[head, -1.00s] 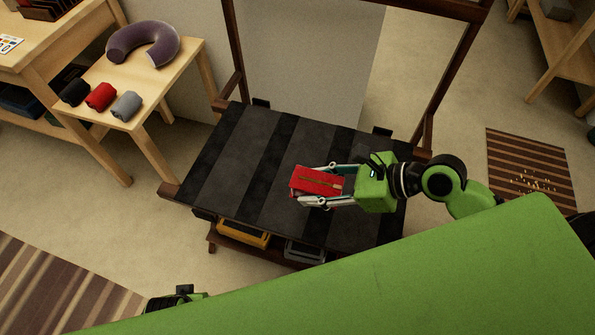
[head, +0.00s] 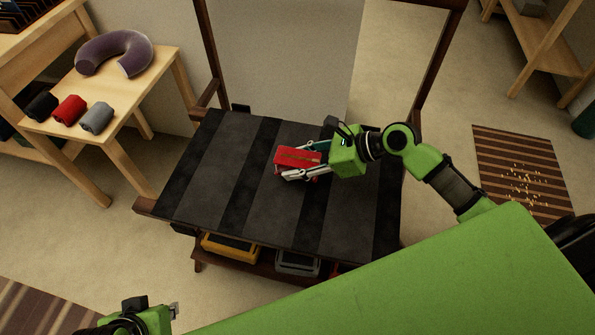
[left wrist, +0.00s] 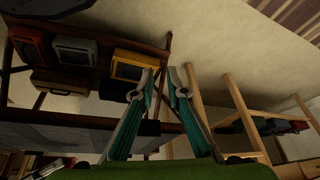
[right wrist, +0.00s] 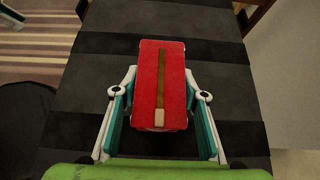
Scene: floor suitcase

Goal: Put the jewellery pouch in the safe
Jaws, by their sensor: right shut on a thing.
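The jewellery pouch appears to be the red block-shaped case with a brown zip-like strip (head: 294,157). My right gripper (head: 303,164) is shut on it, above the dark striped top of the rack. In the right wrist view the pouch (right wrist: 162,85) sits between the two fingers, its strip facing the camera. My left gripper (left wrist: 162,72) is empty, its fingertips a little apart; in the head view only part of its arm end shows at the bottom left. I cannot pick out the safe for certain.
The dark striped rack top (head: 215,185) is otherwise clear. Under it, a yellow box (head: 230,247) and a grey box (head: 297,263) stand on a lower shelf. A wooden bench (head: 135,98) at left holds a purple neck pillow (head: 100,48) and three rolled cloths (head: 69,109).

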